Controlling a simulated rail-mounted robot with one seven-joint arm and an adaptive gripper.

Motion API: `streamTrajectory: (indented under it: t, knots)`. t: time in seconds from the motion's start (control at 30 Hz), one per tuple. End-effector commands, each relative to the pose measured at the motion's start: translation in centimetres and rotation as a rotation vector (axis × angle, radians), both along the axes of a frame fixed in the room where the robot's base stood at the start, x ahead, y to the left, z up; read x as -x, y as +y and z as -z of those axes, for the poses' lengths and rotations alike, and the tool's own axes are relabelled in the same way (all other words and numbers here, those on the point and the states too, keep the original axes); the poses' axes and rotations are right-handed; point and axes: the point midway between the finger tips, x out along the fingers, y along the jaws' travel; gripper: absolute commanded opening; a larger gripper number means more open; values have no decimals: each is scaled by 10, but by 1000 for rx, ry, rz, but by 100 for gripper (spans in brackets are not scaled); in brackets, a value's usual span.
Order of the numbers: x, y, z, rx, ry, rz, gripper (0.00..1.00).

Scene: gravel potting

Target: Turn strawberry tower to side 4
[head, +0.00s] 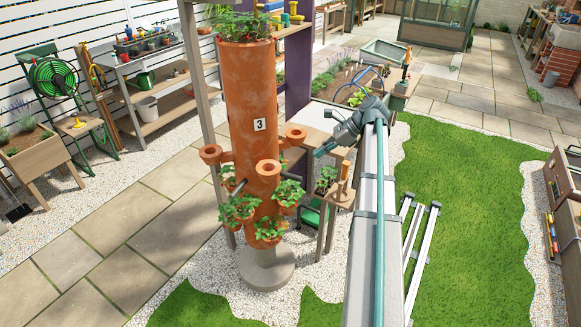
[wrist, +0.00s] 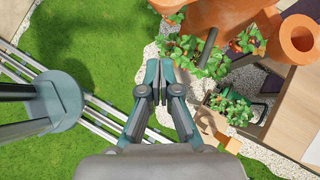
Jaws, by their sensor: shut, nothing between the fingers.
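The strawberry tower (head: 250,100) is a tall terracotta column standing upright on a round grey base (head: 266,266). A plate with the number 3 (head: 259,125) faces the head camera. Terracotta side pockets ring its lower half, some empty and some with strawberry plants (head: 238,208). Dark handle rods stick out from it, and one rod (wrist: 208,47) shows in the wrist view. My gripper (wrist: 159,66) is shut and empty, apart from the tower. In the head view my gripper (head: 318,153) is right of the tower, at about the height of the pockets.
A small wooden stand (head: 341,194) and a wooden table (head: 312,118) are close behind the tower on the right. Rails (head: 418,255) cross the lawn (head: 480,220). Paving lies left.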

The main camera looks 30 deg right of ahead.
Motion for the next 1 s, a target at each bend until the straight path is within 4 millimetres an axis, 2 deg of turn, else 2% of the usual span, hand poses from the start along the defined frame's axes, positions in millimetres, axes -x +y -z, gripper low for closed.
streamTrajectory:
  t: [0.27,0.7,0.8,1.0]
  knots:
    - [-6,14,15,-8,20,18,0]
    - [-33,65,72,-6,19,17,0]
    - [-40,79,70,-6,18,16,0]
    - [-49,95,71,-6,18,16,0]
